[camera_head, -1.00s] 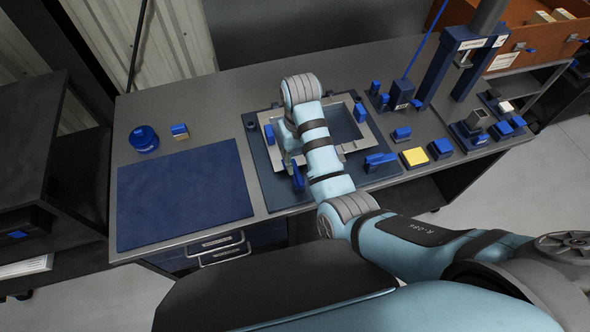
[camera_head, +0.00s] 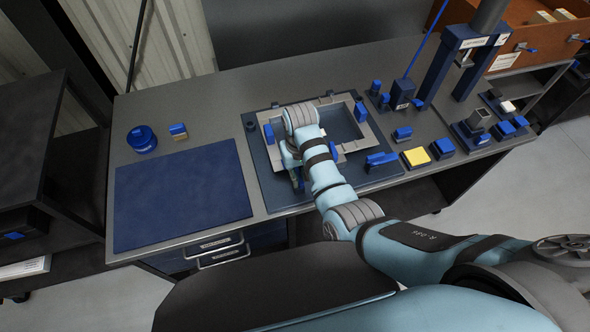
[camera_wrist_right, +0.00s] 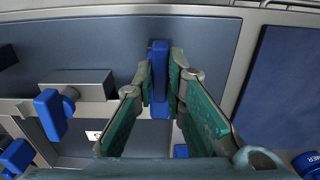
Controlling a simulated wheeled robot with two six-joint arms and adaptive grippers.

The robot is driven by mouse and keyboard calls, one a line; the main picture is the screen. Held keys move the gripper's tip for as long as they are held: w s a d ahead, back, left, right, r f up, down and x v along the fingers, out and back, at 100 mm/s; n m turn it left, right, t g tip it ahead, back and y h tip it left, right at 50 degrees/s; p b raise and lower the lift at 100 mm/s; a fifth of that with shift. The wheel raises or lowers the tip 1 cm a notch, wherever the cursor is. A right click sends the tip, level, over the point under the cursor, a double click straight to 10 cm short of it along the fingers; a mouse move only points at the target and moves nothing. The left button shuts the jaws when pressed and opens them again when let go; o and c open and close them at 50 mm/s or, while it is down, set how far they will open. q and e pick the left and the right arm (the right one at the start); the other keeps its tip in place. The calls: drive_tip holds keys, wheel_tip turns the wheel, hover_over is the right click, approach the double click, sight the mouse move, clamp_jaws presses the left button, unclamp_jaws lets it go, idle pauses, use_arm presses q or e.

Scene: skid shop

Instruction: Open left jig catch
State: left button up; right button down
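The jig (camera_head: 262,160) is a dark blue plate with a pale metal frame on the bench. Its left catch is a blue upright lever, seen in the right wrist view (camera_wrist_right: 159,80) between my right fingertips. In the head view my right gripper (camera_head: 293,168) is over the left front of the frame and hides most of that catch. The fingers are close in on both sides of the lever and look shut on it. The right catch (camera_head: 380,160) is a blue lever lying at the right front of the jig. My left gripper is not in view.
A blue mat (camera_head: 180,195) lies left of the jig, with a round blue tin (camera_head: 142,139) behind it. Blue blocks and a yellow pad (camera_head: 415,157) stand to the right. A press (camera_head: 470,55) rises at the back right.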

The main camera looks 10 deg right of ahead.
idle(0.3)
drive_tip(key=shift+s+r+n+p, duration=0.1)
drive_tip(key=shift+r+n+p, duration=0.15)
drive_tip(key=shift+n+p, duration=0.7)
drive_tip(key=shift+f+n, duration=0.25)
drive_tip(key=shift+n, duration=1)
